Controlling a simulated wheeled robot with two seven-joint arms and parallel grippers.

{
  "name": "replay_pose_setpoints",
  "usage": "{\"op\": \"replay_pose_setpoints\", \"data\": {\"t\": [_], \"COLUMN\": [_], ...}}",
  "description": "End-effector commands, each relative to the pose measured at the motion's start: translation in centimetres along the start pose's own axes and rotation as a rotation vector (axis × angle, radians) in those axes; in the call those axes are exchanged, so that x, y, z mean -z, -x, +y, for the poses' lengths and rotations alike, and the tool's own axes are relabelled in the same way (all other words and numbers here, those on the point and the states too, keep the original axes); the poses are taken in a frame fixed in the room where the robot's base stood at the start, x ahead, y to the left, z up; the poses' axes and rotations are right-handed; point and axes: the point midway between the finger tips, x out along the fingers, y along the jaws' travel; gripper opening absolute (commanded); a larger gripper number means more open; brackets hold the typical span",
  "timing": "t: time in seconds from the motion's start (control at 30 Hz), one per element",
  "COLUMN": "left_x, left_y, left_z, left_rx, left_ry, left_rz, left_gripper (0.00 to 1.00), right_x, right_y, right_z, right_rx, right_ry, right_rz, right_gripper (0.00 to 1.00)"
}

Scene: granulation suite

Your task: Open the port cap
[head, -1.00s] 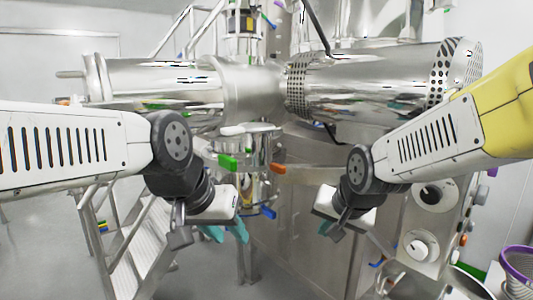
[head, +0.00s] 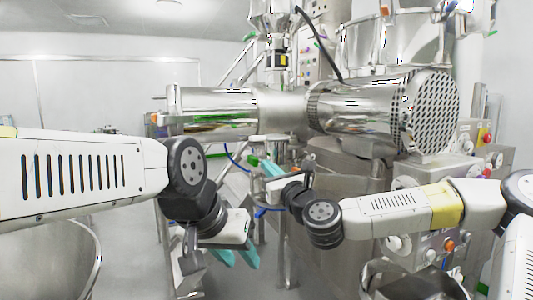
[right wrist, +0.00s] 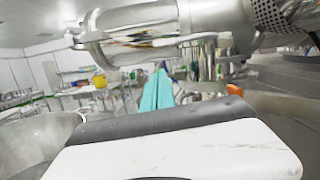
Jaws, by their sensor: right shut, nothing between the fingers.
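I cannot single out the port cap with certainty; the clamped fittings under the horizontal steel cylinder (head: 285,109) are partly hidden by my right gripper (head: 268,170). A green handle (head: 253,160) and a blue handle (head: 260,212) show at these fittings. My right gripper is shut and empty, its teal fingers pointing up and left below the cylinder. In the right wrist view the fingers (right wrist: 157,90) are together, with an orange handle (right wrist: 235,90) to their right. My left gripper (head: 236,257) is open and empty, lower down, pointing downward, apart from the fittings.
A perforated drum end (head: 435,110) closes the cylinder's right side. A control panel with knobs (head: 425,243) stands at lower right. A large steel vessel (head: 60,255) is at lower left. The floor between the vessel and the machine looks clear.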

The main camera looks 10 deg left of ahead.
Motion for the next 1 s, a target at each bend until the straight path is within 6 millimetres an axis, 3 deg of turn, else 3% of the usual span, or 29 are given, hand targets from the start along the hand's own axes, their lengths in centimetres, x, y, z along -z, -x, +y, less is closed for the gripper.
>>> {"op": "replay_pose_setpoints", "data": {"t": [0.1, 0.23, 0.7, 1.0], "left_x": [0.0, 0.0, 0.0, 0.0], "left_y": [0.0, 0.0, 0.0, 0.0], "left_z": [0.0, 0.0, 0.0, 0.0], "left_rx": [0.000, 0.000, 0.000, 0.000], "left_ry": [0.000, 0.000, 0.000, 0.000], "left_rz": [0.000, 0.000, 0.000, 0.000], "left_gripper": [0.36, 0.36, 0.36, 0.36], "right_x": [-0.9, -1.1, -1.3, -1.3], "right_y": [-0.1, -1.2, -8.9, -10.0], "right_z": [-1.6, -1.7, -1.9, -2.0], "right_rx": [0.044, 0.048, 0.044, 0.044], "right_ry": [-0.078, -0.087, -0.081, -0.080], "right_rz": [-0.027, -0.032, -0.031, -0.029], "right_gripper": [0.00, 0.00, 0.00, 0.00]}}
